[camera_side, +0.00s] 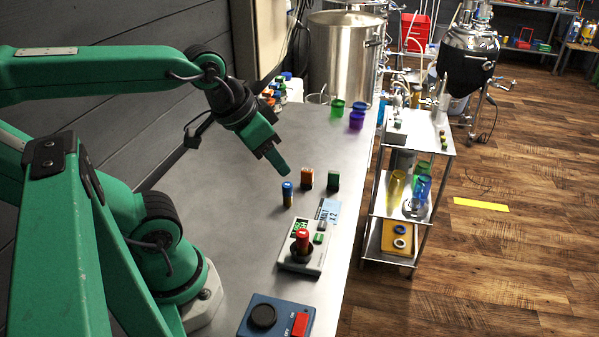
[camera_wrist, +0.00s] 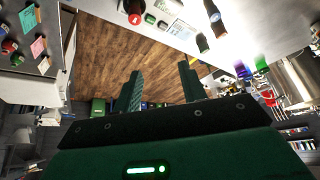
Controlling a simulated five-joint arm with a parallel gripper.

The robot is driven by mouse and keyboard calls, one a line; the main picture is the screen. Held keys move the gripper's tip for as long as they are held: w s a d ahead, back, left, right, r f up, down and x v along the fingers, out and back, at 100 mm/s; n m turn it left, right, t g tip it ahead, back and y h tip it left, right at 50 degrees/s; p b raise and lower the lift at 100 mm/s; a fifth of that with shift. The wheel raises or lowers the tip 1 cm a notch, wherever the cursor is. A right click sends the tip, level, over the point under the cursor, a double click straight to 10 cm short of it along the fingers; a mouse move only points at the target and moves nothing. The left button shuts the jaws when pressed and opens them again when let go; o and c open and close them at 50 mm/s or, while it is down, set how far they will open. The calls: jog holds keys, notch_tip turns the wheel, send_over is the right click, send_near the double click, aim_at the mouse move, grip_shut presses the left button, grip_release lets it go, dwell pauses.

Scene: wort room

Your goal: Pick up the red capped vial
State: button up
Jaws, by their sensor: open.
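A red-brown shape (camera_wrist: 134,8) at the top edge of the wrist view appears to be this vial, partly cut off. My gripper (camera_side: 280,164) is above the bench, behind and a little left of the vial in the side view, clear of it. In the wrist view its two fingers (camera_wrist: 160,72) are spread apart with nothing between them.
A blue switch box (camera_side: 275,317) sits in front. Green and purple cups (camera_side: 356,119) stand at the back; a metal cart (camera_side: 440,148) stands right.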

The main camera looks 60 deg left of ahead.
jog(key=shift+o, duration=0.9)
jog(key=shift+w, duration=0.1)
jog(key=n+g, duration=0.2)
jog(key=g, duration=0.3)
send_over(303, 233)
jog(key=f, duration=1)
jog(key=shift+a, duration=0.2)
jog(key=shift+d+f+g, duration=0.2)
jog(key=shift+f+g, duration=0.1)
jog(key=shift+f, duration=0.15)
jog(key=shift+f, duration=0.1)
